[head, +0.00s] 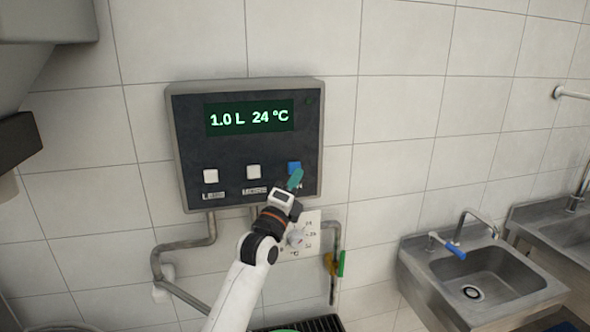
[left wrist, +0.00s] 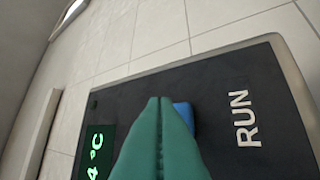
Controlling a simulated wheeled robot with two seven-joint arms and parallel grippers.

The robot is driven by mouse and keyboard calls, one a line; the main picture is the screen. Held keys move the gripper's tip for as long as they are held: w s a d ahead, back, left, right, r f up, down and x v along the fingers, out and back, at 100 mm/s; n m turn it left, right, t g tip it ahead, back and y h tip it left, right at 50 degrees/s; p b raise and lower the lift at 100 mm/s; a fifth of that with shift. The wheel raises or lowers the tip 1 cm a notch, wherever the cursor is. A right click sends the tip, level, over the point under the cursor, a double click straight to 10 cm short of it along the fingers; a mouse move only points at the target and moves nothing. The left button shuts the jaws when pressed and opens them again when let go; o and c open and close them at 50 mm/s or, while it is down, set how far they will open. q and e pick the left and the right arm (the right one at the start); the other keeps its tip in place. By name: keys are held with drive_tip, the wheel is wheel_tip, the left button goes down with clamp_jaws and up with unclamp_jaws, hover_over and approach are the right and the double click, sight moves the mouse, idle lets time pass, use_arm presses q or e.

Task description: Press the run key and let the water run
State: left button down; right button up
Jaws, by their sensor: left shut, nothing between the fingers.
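A dark control panel (head: 245,152) with a grey frame is fixed to the tiled wall. Its display (head: 249,118) reads "1.0 L 24 °C" in green. The blue run key (head: 294,166) is at the lower right of the panel; in the left wrist view the key (left wrist: 184,112) shows beside the word RUN, partly hidden by the fingers. My left gripper (head: 296,178), with teal fingers, is shut and empty, its tips at or just in front of the blue key. I cannot tell if they touch it. My right gripper is not in view.
Two white keys (head: 211,176) sit left on the panel. Below it are pipes (head: 185,243), a dial plate (head: 299,236) and a yellow and green valve handle (head: 340,264). A steel sink (head: 480,275) with a blue-levered tap stands at the right.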

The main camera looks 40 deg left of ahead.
use_arm(q)
drive_tip(key=shift+a, duration=0.1)
idle(0.5)
drive_tip(key=shift+w+a, duration=0.25)
drive_tip(key=shift+w, duration=0.05)
drive_tip(key=shift+w+a, duration=0.25)
drive_tip(key=shift+a, duration=0.05)
idle(0.7)
drive_tip(key=shift+s+d, duration=0.1)
idle(0.3)
drive_tip(key=shift+s+d, duration=0.5)
drive_tip(key=shift+d, duration=0.05)
drive_tip(key=s+d+p, duration=0.2)
drive_tip(key=s+d, duration=0.1)
drive_tip(key=shift+s+d, duration=0.1)
drive_tip(key=shift+d, duration=0.3)
